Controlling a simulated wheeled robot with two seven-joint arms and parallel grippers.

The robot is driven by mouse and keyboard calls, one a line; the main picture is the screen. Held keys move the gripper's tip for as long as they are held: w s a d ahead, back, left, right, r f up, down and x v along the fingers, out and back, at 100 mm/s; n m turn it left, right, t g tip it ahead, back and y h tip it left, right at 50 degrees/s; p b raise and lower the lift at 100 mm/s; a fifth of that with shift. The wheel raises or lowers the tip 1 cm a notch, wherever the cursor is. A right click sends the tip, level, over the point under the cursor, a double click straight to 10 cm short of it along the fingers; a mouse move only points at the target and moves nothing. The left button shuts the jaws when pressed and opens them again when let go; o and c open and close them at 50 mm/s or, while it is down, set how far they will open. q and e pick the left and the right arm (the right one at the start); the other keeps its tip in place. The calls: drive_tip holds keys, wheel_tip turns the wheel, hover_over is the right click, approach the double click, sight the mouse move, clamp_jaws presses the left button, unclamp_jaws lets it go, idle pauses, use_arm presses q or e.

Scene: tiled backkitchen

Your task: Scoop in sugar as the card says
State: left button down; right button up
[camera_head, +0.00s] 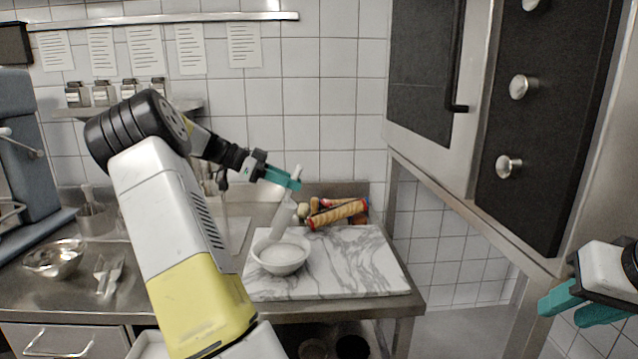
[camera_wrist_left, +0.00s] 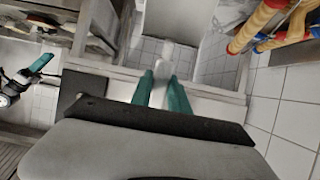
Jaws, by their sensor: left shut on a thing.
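My left gripper (camera_head: 285,178) is shut on the handle of a pale scoop (camera_head: 284,218), which hangs tilted with its wide end down. The scoop's wide end is over or at the far rim of a white bowl (camera_head: 280,266); I cannot tell whether it touches. The bowl holds white stuff that looks like sugar. In the left wrist view the pale handle (camera_wrist_left: 159,94) shows between the teal fingers. Several printed cards (camera_head: 145,48) hang on the wall; their text is too small to read. My right gripper (camera_head: 562,312) is at the far right, empty, its fingers apart.
The bowl stands on a marble board (camera_head: 345,275). Jars or rolls (camera_head: 338,213) lie behind it by the wall. A metal bowl (camera_head: 54,262) and utensils (camera_head: 108,275) are at left. Small jars (camera_head: 104,93) stand on a shelf. An oven-like unit (camera_head: 520,120) overhangs the right.

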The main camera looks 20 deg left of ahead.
use_arm(q)
drive_tip(key=r+y, duration=0.1)
drive_tip(key=r+g+y, duration=0.1)
drive_tip(key=r, duration=0.1)
drive_tip(key=shift+w+d+g+y, duration=0.1)
drive_tip(key=shift+d+g+y, duration=0.1)
drive_tip(key=shift+g+y, duration=0.15)
drive_tip(key=shift+a+r+g+y, duration=0.1)
drive_tip(key=shift+r+g+y, duration=0.55)
drive_tip(key=shift+r+y, duration=0.45)
drive_tip(key=s+d+r+g+y, duration=0.1)
drive_tip(key=s+d+g+y, duration=0.1)
drive_tip(key=s+y, duration=0.3)
drive_tip(key=shift+s+d+r+g+y, duration=0.25)
drive_tip(key=shift+d+r+g+y, duration=0.1)
drive_tip(key=shift+d+g, duration=0.05)
